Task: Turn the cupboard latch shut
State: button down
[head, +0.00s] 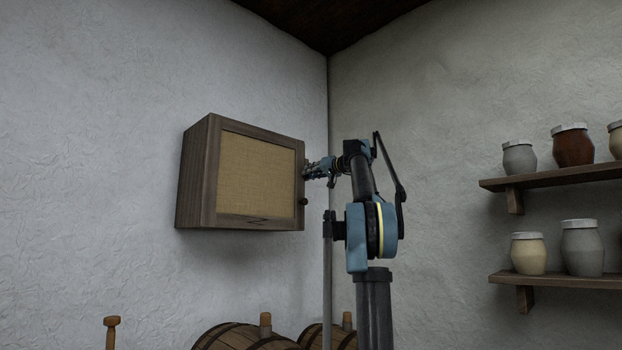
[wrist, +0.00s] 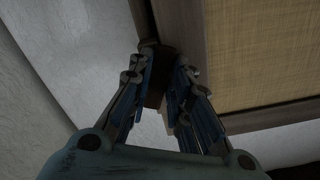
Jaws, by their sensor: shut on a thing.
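The wooden cupboard (head: 212,185) with a tan woven door panel (head: 257,176) hangs on the left wall in the head view, its door flush with the frame. A small dark knob (head: 303,201) shows at the door's right edge. My gripper (head: 308,172) is at that right edge, above the knob. In the wrist view my gripper (wrist: 163,85) has its fingers on both sides of a small brown wooden latch (wrist: 160,88) at the cupboard's edge. The fingers are shut on the latch and partly hide it. The cupboard's frame and woven panel (wrist: 250,50) fill the upper right there.
Two wall shelves (head: 560,178) with several lidded jars (head: 572,146) are at the right. Barrels (head: 245,336) stand below the cupboard. A wooden peg-like handle (head: 111,330) shows at the lower left. The wall between cupboard and shelves is bare.

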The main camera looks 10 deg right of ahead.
jog(key=m, duration=0.4)
jog(key=r+m, duration=0.1)
jog(key=m, duration=0.7)
jog(key=shift+s+a+r+m, duration=0.25)
jog(key=shift+m, duration=0.15)
dwell(0.3)
jog(key=c, duration=1.5)
grip_release()
jog(key=shift+w+d, duration=0.1)
jog(key=v, duration=1.1)
jog(key=shift+s+d, duration=0.15)
jog(key=shift+s, duration=0.25)
